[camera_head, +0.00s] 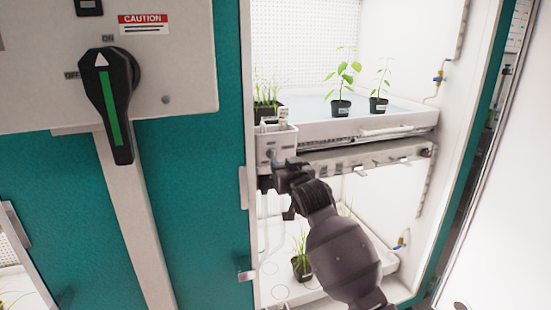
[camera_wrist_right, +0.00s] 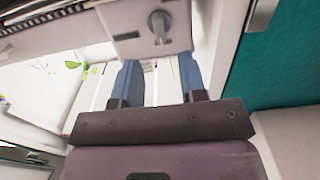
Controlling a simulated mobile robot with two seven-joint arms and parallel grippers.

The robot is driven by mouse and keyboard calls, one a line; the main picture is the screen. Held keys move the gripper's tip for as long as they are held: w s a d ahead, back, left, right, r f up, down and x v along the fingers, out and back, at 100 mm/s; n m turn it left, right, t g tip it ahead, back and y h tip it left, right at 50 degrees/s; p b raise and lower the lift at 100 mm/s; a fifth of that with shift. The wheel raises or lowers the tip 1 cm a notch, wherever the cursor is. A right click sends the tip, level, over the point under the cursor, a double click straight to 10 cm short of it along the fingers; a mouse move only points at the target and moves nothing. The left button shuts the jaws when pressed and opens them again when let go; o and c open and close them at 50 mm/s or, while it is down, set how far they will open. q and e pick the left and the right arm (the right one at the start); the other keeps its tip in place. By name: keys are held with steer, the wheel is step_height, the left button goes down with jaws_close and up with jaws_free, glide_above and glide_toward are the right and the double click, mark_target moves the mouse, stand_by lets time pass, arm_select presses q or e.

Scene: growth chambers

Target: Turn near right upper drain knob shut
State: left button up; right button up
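The upper shelf's drain box (camera_head: 287,142) is a white block at the near left corner of the tray, with a small grey drain knob (camera_head: 271,154) on its front. In the right wrist view the knob (camera_wrist_right: 159,25) is a grey round with a narrow tab pointing down the picture. My right gripper (camera_head: 280,177) is just below the box in the head view. In the wrist view its two blue fingers (camera_wrist_right: 160,78) stand apart with nothing between them, and the knob lies beyond their tips, apparently untouched. My left gripper is not in view.
The upper tray (camera_head: 400,122) holds potted seedlings (camera_head: 341,104). A lower tray (camera_head: 285,292) with a potted plant (camera_head: 301,262) lies beneath my right arm. A teal panel (camera_head: 205,200) and a large black switch (camera_head: 108,95) with a green stripe stand to the left.

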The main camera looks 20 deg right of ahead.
mark_target(275, 156)
steer(key=shift+w+a, duration=0.1)
steer(key=shift+w, duration=3.2)
jaws_close()
